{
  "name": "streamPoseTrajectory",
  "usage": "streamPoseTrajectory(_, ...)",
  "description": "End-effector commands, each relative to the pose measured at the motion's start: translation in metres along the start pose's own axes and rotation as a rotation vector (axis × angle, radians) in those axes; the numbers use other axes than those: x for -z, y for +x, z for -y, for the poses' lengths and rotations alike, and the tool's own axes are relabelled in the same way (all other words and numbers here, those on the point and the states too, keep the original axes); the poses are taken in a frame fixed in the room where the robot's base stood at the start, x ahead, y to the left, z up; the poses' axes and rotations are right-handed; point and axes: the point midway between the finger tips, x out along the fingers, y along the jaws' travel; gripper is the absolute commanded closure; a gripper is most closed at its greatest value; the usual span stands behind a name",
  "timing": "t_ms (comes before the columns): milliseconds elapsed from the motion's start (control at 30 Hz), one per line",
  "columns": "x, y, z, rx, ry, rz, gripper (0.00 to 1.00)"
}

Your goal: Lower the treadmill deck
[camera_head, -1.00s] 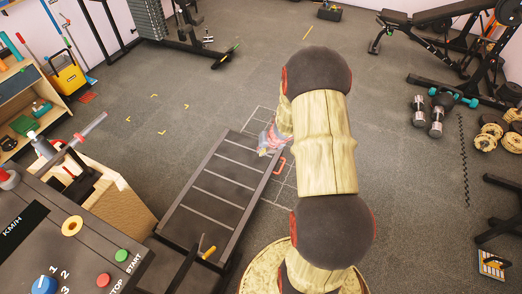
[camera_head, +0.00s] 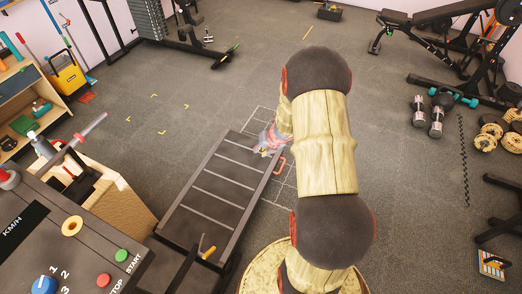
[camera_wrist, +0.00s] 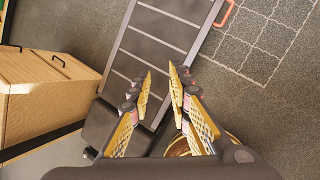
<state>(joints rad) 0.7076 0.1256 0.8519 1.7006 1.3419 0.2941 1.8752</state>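The treadmill deck (camera_head: 222,188) is a long dark panel with pale cross lines, running from the console toward the far right. Its exact tilt is hard to judge. A red-orange handle (camera_head: 281,165) sits at its right edge near the far end; it also shows at the top of the wrist view (camera_wrist: 225,14). A yellow lever (camera_head: 207,252) is by the near end. My gripper (camera_head: 268,143) is over the far end, left of the red-orange handle and partly hidden by my arm. In the wrist view my gripper (camera_wrist: 160,78) is open and empty, with the deck behind its fingers.
The treadmill console (camera_head: 85,240) with buttons fills the lower left. A wooden box (camera_head: 105,195) stands left of the deck. A white grid is marked on the floor (camera_wrist: 285,40) right of the deck. Dumbbells (camera_head: 437,118) and a bench (camera_head: 430,20) are farther right.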

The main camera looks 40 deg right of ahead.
Motion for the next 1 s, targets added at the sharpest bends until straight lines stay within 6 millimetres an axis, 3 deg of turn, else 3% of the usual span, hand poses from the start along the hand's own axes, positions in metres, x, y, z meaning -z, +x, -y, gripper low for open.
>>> streamPoseTrajectory(133,0.000,-0.004,0.000,0.000,0.001,0.001,0.81)
streamPoseTrajectory(267,-0.002,-0.021,0.000,0.001,0.000,0.003,0.81)
streamPoseTrajectory(700,-0.001,-0.103,0.000,0.000,-0.001,0.002,0.81)
streamPoseTrajectory(1000,0.000,-0.120,0.000,0.001,0.000,-0.001,0.81)
